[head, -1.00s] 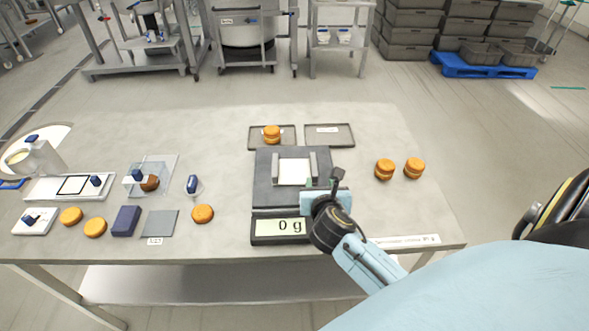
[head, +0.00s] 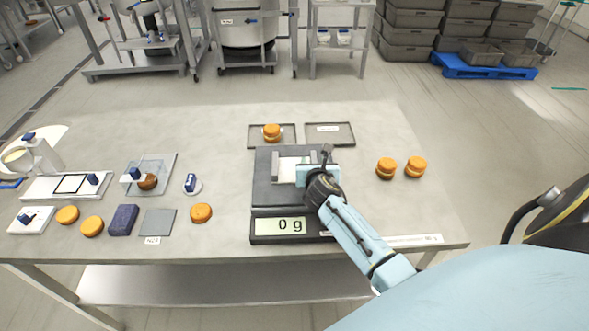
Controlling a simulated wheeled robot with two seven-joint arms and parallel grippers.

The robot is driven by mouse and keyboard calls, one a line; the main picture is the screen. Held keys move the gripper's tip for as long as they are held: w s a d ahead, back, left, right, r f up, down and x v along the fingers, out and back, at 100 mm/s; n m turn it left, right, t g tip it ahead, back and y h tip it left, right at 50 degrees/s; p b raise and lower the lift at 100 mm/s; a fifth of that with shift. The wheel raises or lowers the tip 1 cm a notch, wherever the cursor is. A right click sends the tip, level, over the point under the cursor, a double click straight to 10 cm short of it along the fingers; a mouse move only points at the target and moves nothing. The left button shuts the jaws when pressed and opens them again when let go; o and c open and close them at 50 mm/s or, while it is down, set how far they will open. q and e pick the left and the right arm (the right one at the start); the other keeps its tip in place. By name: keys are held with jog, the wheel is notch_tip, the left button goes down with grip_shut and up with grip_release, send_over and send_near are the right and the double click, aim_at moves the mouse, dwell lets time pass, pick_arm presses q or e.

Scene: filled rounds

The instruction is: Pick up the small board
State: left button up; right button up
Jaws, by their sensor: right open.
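A small white board (head: 288,173) lies on the dark scale (head: 262,195), between two upright grey bars, as best I can tell. My right gripper (head: 315,161) is open over the right part of the scale, at the board's right side. Its light blue body hides the board's right part, and I cannot tell whether it touches the board. The scale's display (head: 281,226) reads 0 g. A flat grey square plate (head: 158,222) lies on the table to the left. My left gripper is out of view.
Two shallow trays stand behind the scale; the left tray (head: 286,143) holds a filled round (head: 271,132). Two rounds (head: 386,168) sit to the right. Rounds, a dark blue block (head: 124,220) and a clear stand (head: 160,165) are at left.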

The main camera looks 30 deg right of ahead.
jog(key=shift+w, duration=0.1)
grip_shut()
dwell(0.3)
